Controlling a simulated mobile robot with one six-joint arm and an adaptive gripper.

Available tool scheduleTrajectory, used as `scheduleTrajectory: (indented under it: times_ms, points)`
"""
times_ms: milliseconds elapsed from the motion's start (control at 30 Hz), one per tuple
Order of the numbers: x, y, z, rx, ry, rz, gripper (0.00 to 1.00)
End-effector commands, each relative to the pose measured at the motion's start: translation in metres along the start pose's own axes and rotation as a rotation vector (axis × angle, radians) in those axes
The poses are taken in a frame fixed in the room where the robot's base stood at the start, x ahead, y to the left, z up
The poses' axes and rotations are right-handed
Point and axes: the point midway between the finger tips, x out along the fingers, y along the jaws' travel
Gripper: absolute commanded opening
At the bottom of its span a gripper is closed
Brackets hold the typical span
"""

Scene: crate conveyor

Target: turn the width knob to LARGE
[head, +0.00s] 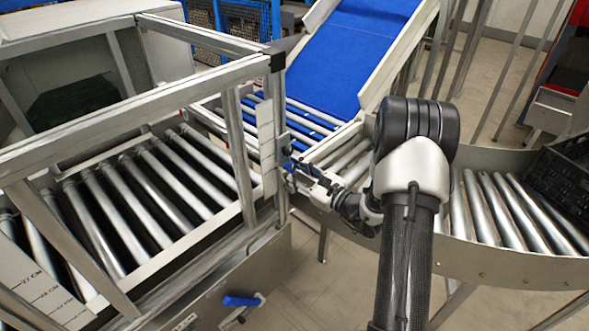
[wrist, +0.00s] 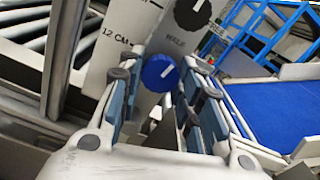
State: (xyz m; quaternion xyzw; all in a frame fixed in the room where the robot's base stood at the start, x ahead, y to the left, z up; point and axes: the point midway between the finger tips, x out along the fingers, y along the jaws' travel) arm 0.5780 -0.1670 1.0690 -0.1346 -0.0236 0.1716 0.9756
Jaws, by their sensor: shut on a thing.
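A blue knob (wrist: 160,72) with a white pointer mark sits on a pale upright panel (wrist: 140,25) in the wrist view. Its mark points up and to the right. My gripper (wrist: 157,80) has its fingers on either side of this knob and is shut on it. In the head view my gripper (head: 303,173) is at the frame's corner post, and the knob's face is hidden there. A black knob (wrist: 192,14) with a white mark sits just above, clear of the fingers. Printed words beside it are too blurred to read surely.
A metal frame (head: 233,130) stands over a roller conveyor (head: 130,195) at left. A blue belt ramp (head: 345,50) rises behind my gripper. A curved roller conveyor (head: 490,215) with a black crate (head: 565,175) is at right. A blue handle (head: 240,301) sticks out low in front.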

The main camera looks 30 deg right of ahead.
Motion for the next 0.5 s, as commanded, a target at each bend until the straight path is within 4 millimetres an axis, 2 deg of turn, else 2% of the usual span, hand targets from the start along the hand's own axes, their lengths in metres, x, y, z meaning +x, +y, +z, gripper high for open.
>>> scheduleTrajectory:
  times_ms: [500]
  points:
    - [0.0002,0.0001,0.0026,0.484,0.0,0.0,0.09]
